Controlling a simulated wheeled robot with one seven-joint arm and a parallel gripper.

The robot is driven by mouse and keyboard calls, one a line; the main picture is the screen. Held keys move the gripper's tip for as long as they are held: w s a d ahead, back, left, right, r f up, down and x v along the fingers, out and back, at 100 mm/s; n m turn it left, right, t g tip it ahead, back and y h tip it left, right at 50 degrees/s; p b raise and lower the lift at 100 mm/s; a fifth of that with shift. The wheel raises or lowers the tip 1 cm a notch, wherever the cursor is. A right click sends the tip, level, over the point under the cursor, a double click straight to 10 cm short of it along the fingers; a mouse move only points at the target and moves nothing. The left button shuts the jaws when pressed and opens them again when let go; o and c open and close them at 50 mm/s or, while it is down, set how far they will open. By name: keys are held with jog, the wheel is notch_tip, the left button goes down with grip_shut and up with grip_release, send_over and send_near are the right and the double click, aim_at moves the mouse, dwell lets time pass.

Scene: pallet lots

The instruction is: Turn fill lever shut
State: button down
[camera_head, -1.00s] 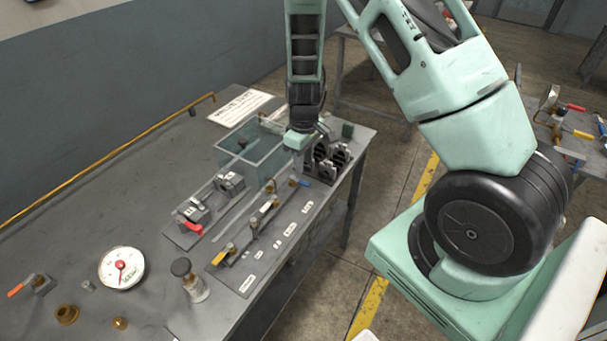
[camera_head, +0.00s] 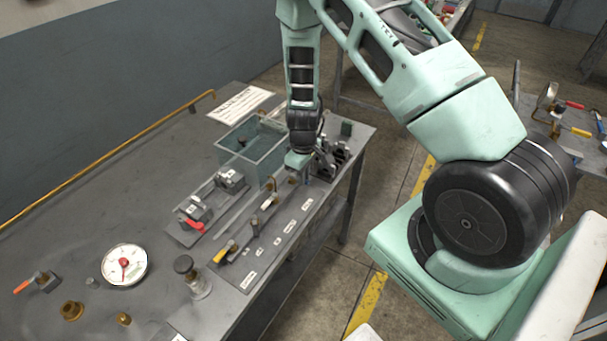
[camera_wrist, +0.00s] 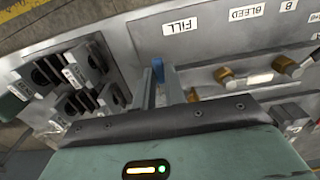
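The fill lever's blue handle (camera_wrist: 158,70) shows in the wrist view just below the white FILL label (camera_wrist: 180,27) on the grey valve panel (camera_wrist: 150,45). My gripper (camera_wrist: 160,82) points at it, with one finger on each side of the handle. The fingers look a little apart, and I cannot tell whether they touch the handle. A brass fitting (camera_wrist: 192,95) shows beside the right finger. In the head view, my gripper (camera_head: 298,176) is low over the panel's far end (camera_head: 308,200) and hides the blue handle.
Black clamp-like holders (camera_head: 330,160) stand close beside my gripper, also at left in the wrist view (camera_wrist: 75,85). An open-topped tank (camera_head: 228,155) is behind. A yellow-handled valve (camera_head: 225,252), red lever (camera_head: 190,224) and gauge (camera_head: 124,264) are nearer.

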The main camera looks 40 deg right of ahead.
jog(key=shift+a+m, duration=0.15)
jog(key=shift+m, duration=0.15)
jog(key=m, duration=0.1)
jog(key=a+m+b, duration=0.1)
jog(key=m, duration=0.2)
jog(key=shift+s+a+m+b, duration=0.1)
jog(key=shift+a+m+b, duration=0.2)
jog(key=m, duration=0.1)
jog(key=a+m, duration=0.1)
jog(key=m, duration=0.3)
jog(key=shift+w+a, duration=0.3)
jog(key=shift+a, duration=0.1)
jog(key=m, duration=0.3)
jog(key=w+a+m, duration=0.1)
jog(key=shift+m, duration=0.4)
jog(key=shift+w+a+m+p, duration=0.15)
jog(key=shift+w+m, duration=0.1)
jog(key=shift+m, duration=0.5)
jog(key=shift+w+a+m+p, duration=0.15)
jog(key=shift+w+m, duration=0.1)
jog(key=shift+m, duration=0.5)
jog(key=c, duration=1.5)
grip_release()
jog(key=shift+o, duration=0.2)
